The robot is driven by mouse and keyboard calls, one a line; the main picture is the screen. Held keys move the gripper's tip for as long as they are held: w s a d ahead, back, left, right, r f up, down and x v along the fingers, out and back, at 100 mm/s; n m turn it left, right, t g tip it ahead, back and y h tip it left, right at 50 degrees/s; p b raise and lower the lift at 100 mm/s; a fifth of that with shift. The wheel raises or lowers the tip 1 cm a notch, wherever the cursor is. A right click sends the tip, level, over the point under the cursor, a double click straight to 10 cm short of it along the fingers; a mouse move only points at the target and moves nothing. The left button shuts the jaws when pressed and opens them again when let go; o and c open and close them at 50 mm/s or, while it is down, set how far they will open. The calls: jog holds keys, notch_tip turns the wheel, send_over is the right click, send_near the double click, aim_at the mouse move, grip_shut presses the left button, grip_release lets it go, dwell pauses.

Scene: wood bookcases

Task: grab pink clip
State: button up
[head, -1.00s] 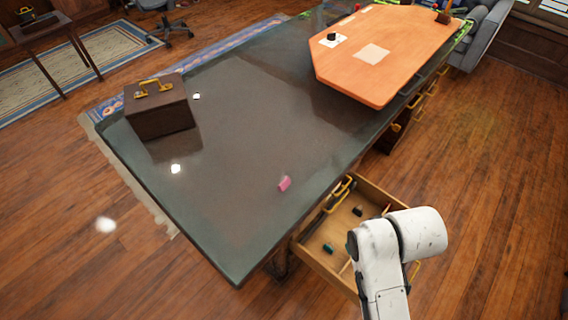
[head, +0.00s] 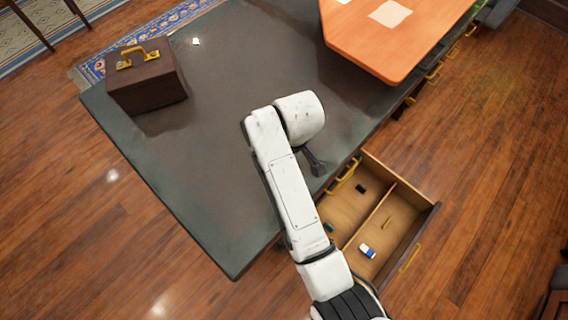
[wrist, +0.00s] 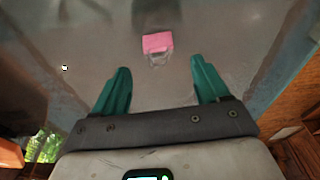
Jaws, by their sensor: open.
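The pink clip (wrist: 157,44) lies on the dark desk top, in the upper middle of the wrist view. My gripper (wrist: 160,84) is open, with its two green fingers apart and nothing between them. The clip is beyond the fingertips, roughly centred between them. In the head view my white arm reaches over the desk (head: 225,65) and hides the clip. The fingers are not clear in that view.
A brown case (head: 146,84) stands at the desk's left end. An orange board (head: 385,45) lies on the far right. An open drawer (head: 388,228) with small items, including a blue-and-white eraser (head: 367,250), juts out below my arm.

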jog(key=shift+w+a+f+p, duration=0.1)
jog(key=shift+f+p, duration=0.05)
jog(key=shift+f, duration=1.4)
jog(key=shift+w+a+f+p, duration=0.1)
jog(key=shift+f+p, duration=0.05)
jog(key=shift+f, duration=1.35)
jog(key=c, duration=1.1)
jog(key=shift+r, duration=0.1)
